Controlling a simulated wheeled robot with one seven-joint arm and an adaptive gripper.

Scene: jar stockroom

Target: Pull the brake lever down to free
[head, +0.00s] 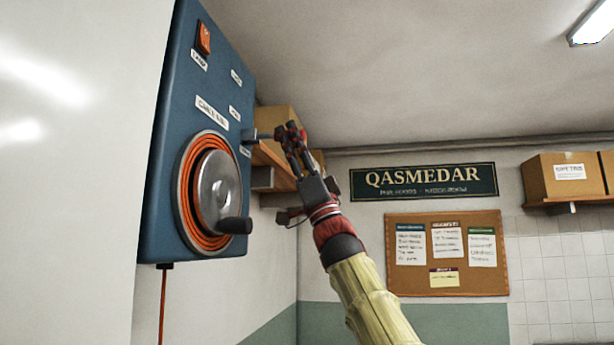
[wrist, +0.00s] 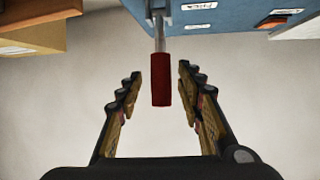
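The brake lever has a red grip on a grey metal shaft. In the wrist view the red grip (wrist: 160,88) lies between my gripper's fingers, with a gap on each side. My gripper (wrist: 161,76) is open and not touching the grip there. In the head view my gripper (head: 290,137) is raised at the right edge of the blue panel (head: 172,135). The grey lever shaft (head: 264,136) sticks out from the panel toward it. The grip is mostly hidden among the fingers in that view.
The panel carries a cable reel (head: 181,205) with orange cable, a black crank knob (head: 236,225) and an orange switch (head: 204,38). A wooden shelf (head: 272,160) with cardboard boxes stands just behind my gripper. A sign (head: 423,181) and a corkboard (head: 447,282) hang on the back wall.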

